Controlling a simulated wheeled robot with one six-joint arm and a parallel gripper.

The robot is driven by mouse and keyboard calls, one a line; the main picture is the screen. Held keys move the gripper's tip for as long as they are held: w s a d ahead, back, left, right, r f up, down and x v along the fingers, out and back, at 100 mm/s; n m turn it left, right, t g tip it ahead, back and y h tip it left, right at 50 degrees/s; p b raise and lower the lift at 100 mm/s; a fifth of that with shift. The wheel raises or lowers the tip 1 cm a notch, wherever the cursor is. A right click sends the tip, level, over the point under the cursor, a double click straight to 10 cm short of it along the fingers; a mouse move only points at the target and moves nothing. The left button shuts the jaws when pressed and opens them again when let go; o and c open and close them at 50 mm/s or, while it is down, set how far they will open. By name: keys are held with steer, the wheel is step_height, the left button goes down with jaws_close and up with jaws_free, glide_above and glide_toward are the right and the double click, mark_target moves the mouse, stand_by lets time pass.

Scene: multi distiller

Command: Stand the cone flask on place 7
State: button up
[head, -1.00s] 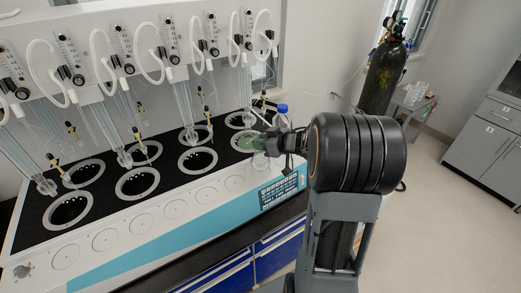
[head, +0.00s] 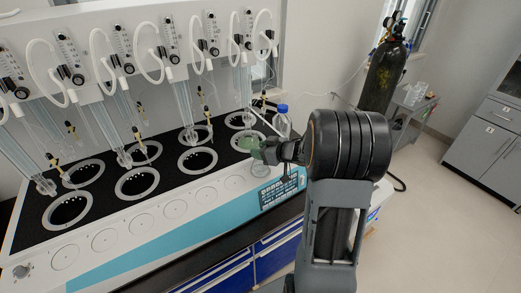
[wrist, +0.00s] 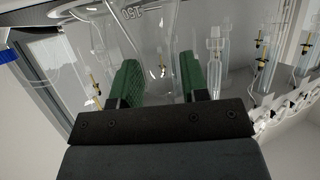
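The cone flask (head: 260,169) is clear glass and hard to make out. In the head view it hangs below my gripper (head: 258,152), near the right end of the row of flat round places. In the wrist view the flask (wrist: 145,22) widens toward the top edge and shows a printed mark. Its narrow neck runs between the green fingers of my gripper (wrist: 158,82), which are shut on it. The round places (head: 233,183) line the white front ledge of the distiller. I cannot read their numbers. The flask hides the spot beneath it, and I cannot tell whether its base touches.
Behind the ledge are several dark wells with grey rings (head: 198,159), with glass tubes (head: 110,130) above them. A blue-capped bottle (head: 282,121) stands just behind my gripper. A control panel (head: 279,190) is below right. The round places left of the flask are empty.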

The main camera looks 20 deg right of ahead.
steer(key=shift+o, duration=1.1)
steer(key=v, duration=1.1)
step_height(320, 180, up, 8)
steer(key=w+m+t+h, duration=0.15)
steer(key=m+h, duration=0.35)
steer(key=h, duration=0.5)
steer(key=s+a+f+g+y, duration=0.1)
steer(key=s+a+f+g, duration=0.1)
steer(key=s+a+g, duration=0.2)
steer(key=s+a+f+g+y, duration=0.2)
steer(key=s+a+g, duration=0.3)
steer(key=s+a, duration=0.5)
steer(key=shift+s+a+f+m+y, duration=0.3)
steer(key=shift+s+a+f+m, duration=0.1)
steer(key=shift+a+f, duration=0.4)
